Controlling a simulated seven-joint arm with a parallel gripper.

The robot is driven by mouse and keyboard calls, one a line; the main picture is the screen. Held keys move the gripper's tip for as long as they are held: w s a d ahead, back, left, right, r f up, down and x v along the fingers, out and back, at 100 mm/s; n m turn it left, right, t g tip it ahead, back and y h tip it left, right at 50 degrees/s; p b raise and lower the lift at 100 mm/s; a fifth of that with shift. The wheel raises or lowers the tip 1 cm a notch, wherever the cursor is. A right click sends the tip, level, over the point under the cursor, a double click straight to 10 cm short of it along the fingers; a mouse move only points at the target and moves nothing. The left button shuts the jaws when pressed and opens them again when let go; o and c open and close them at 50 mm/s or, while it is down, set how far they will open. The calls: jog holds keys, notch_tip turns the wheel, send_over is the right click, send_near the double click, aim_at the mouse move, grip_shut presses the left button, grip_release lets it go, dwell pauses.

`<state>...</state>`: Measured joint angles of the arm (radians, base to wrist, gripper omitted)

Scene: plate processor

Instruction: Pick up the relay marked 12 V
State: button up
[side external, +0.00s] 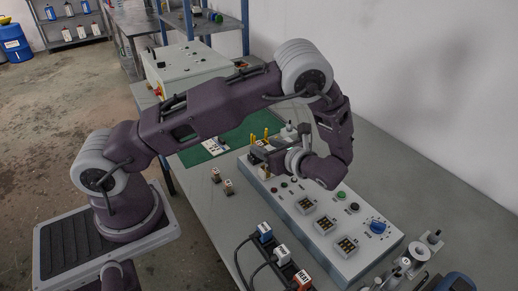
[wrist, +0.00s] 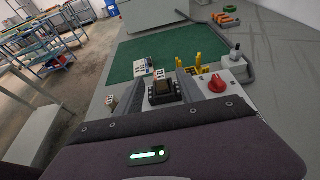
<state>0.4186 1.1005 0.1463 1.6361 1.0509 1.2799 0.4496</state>
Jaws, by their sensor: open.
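Two small brown relays with white marked tops stand on the table left of the panel in the side view, one farther back (side external: 216,173) and one nearer (side external: 228,186). Their markings are too small to read. A relay with a pale top also shows at the left in the wrist view (wrist: 111,102). My gripper (wrist: 162,86) is open above the far end of the control panel (side external: 335,243). A dark block (wrist: 163,93) shows between its fingers, apparently below them. I cannot tell whether it is a relay, and its marking is not readable.
A green mat (side external: 196,154) lies behind, with a small white labelled item (side external: 214,146) on it. Yellow-handled tools (wrist: 197,66) and a red knob (wrist: 217,84) are close to my gripper. Several sockets line the panel.

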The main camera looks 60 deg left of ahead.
jog(key=shift+x, duration=1.2)
grip_shut()
